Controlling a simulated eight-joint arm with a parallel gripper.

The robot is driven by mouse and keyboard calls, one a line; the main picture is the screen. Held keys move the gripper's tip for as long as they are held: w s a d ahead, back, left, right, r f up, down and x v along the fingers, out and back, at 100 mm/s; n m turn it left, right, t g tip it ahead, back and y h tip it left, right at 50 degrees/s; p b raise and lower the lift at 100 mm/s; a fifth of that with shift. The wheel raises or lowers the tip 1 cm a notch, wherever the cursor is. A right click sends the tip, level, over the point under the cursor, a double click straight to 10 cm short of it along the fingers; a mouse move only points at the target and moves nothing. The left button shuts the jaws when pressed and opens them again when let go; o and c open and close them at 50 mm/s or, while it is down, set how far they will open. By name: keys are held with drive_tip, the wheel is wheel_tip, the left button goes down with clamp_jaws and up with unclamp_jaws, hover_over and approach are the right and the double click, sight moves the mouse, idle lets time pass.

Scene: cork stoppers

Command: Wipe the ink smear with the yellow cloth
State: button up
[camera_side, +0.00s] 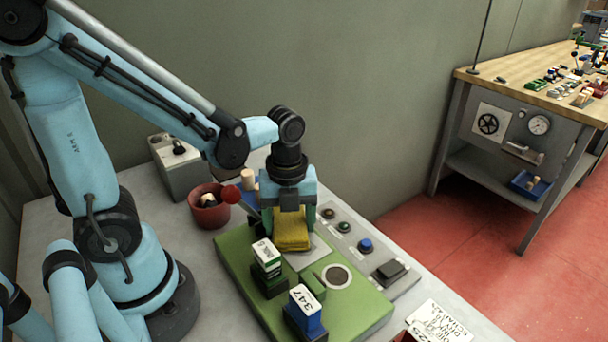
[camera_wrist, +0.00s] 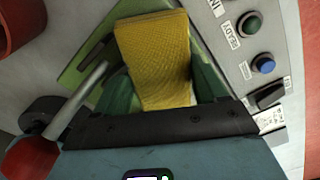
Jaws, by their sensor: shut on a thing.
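The yellow cloth (camera_side: 292,231) is held below my gripper (camera_side: 290,210), just over the far end of the green board (camera_side: 360,318). My gripper is shut on the cloth. In the wrist view the cloth (camera_wrist: 158,60) hangs between the green fingers and fills the middle of the picture. I cannot tell whether the cloth touches the surface under it. A round dark patch in a pale ring (camera_side: 337,277) shows on the board, nearer the front than the cloth. I cannot make out for sure whether it is the ink smear.
Two stamp-like blocks, one green and white (camera_side: 267,262) and one blue marked 347 (camera_side: 306,310), stand on the board. A red pot (camera_side: 208,214) is left of my gripper. A button panel (camera_side: 365,247) runs along the right. A workbench (camera_side: 530,75) stands behind.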

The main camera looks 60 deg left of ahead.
drive_tip(key=shift+r, duration=0.15)
drive_tip(key=shift+r, duration=2.85)
drive_tip(key=shift+r, duration=1.5)
drive_tip(key=shift+f, duration=0.1)
drive_tip(key=shift+s+d+f, duration=0.1)
drive_tip(key=shift+d+f, duration=0.05)
drive_tip(key=shift+f, duration=1.6)
drive_tip(key=shift+s+d+f, duration=0.1)
drive_tip(key=shift+d+f, duration=0.05)
drive_tip(key=shift+f, duration=1.55)
drive_tip(key=shift+f, duration=1)
drive_tip(key=shift+d, duration=0.1)
